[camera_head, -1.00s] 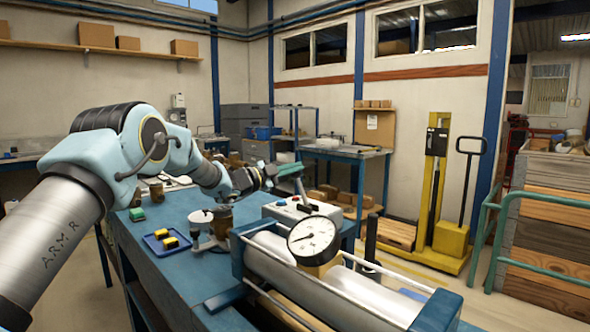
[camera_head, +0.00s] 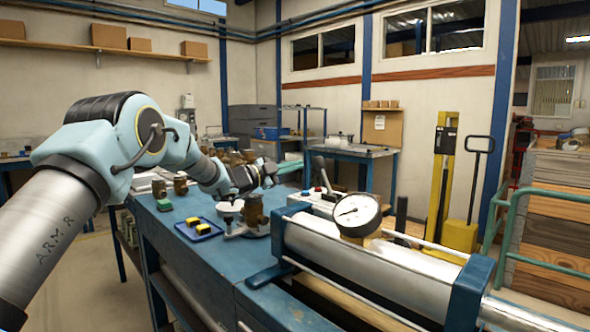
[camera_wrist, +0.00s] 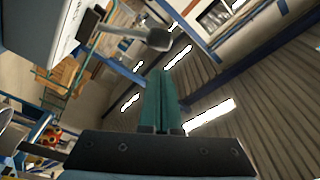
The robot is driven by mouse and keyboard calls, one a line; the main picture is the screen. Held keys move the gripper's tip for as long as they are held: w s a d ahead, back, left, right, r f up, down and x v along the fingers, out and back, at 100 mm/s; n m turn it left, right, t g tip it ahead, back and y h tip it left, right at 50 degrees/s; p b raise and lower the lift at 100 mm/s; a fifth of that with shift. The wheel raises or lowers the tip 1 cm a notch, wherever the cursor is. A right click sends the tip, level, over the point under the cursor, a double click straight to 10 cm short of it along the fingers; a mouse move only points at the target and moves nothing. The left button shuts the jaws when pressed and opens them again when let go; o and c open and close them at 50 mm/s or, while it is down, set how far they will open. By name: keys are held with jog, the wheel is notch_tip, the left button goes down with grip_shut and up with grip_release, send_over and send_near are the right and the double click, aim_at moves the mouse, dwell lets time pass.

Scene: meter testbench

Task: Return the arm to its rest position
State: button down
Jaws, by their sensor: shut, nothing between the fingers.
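My arm reaches from the lower left over the blue bench (camera_head: 190,262) in the head view. My gripper (camera_head: 272,172) is at its far end, above the back part of the bench, and looks small there. In the wrist view my gripper (camera_wrist: 160,75) shows two green fingers side by side, closed together with nothing between them. The wrist view is tilted, with ceiling and windows behind the fingers.
A pressure gauge (camera_head: 355,214) sits on a silver cylinder (camera_head: 375,268) at the bench's front right. A lever (camera_head: 322,172) rises from a control box.

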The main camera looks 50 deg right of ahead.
jog(key=shift+a, duration=0.1)
dwell(0.5)
